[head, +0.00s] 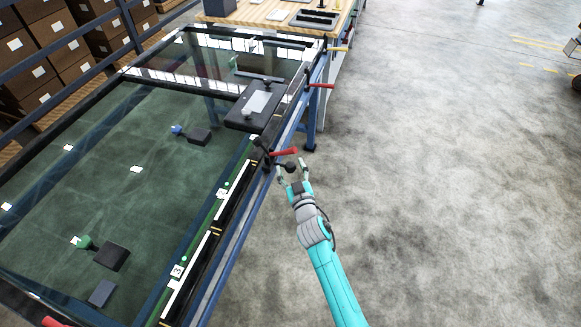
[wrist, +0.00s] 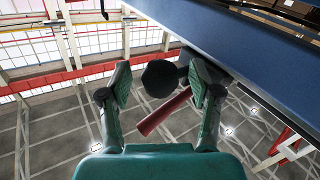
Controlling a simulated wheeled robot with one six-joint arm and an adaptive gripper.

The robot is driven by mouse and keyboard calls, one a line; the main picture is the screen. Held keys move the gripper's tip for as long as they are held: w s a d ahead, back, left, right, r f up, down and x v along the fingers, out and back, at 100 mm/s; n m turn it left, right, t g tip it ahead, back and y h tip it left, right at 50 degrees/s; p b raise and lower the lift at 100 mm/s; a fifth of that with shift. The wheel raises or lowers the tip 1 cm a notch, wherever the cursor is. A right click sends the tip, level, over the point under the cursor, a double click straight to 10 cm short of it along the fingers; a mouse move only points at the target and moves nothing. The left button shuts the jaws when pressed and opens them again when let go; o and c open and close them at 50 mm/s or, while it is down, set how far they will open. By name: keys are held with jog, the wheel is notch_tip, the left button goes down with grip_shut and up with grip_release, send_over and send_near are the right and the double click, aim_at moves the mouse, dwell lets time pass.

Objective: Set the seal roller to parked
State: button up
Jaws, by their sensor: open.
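I cannot tell for sure which part is the seal roller; a lever with a black round knob (head: 291,166) and a red grip (head: 284,151) sticks out from the trolley's right rail. My gripper (head: 292,171) is open at this lever, off the rail's outer side. In the wrist view the black knob (wrist: 160,78) shows between the open fingers of my gripper (wrist: 162,85), nearer the right finger. The red grip (wrist: 162,112) slants below it, near the right finger. I cannot tell whether either finger touches the knob. The lever's mount is partly hidden.
The blue rail (wrist: 255,55) runs close by the right finger. Another red handle (head: 321,86) sticks out farther along the trolley. The floor (head: 450,200) on the right is clear.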

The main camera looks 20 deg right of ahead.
jog(key=shift+w, duration=0.4)
grip_shut()
jog(key=shift+s+a, duration=0.1)
jog(key=shift+s, duration=0.05)
